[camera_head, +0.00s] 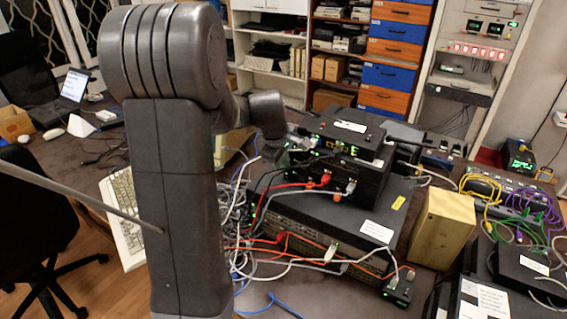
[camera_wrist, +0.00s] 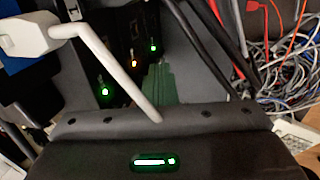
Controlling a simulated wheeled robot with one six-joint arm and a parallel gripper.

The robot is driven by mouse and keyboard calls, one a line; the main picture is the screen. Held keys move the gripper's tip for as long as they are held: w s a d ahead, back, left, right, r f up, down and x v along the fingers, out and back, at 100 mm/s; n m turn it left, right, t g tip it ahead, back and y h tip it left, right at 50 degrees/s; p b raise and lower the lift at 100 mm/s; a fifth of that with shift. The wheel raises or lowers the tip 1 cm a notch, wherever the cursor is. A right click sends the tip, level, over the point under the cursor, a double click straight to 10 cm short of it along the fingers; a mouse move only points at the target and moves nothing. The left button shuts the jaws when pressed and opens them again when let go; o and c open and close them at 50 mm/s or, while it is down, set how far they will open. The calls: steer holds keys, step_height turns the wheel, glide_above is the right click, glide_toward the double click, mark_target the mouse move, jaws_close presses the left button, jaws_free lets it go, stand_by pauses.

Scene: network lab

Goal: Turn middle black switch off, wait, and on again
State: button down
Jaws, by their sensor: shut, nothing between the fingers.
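A stack of black boxes stands on a wide dark unit in the head view; a black box with lit ports (camera_head: 345,135) is on top, with another black box (camera_head: 355,180) under it. I cannot tell for sure which is the middle black switch. The wrist view shows black fronts side by side with three lights: green, orange and green. The orange-lit front (camera_wrist: 125,45) is between the other two. My gripper (camera_wrist: 160,70) is shut and empty, its greenish ridged fingers pointing at these fronts. Contact cannot be told. In the head view my wrist hides the fingers.
A white plug and cable (camera_wrist: 95,55) cross the wrist view close to my gripper. Red, white and blue cables (camera_head: 235,215) tangle left of the stack. A yellow box (camera_head: 442,228) stands right of it. A keyboard (camera_head: 125,215) lies at the left.

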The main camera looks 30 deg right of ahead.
steer(key=shift+r+p, duration=0.7)
steer(key=shift+r, duration=0.2)
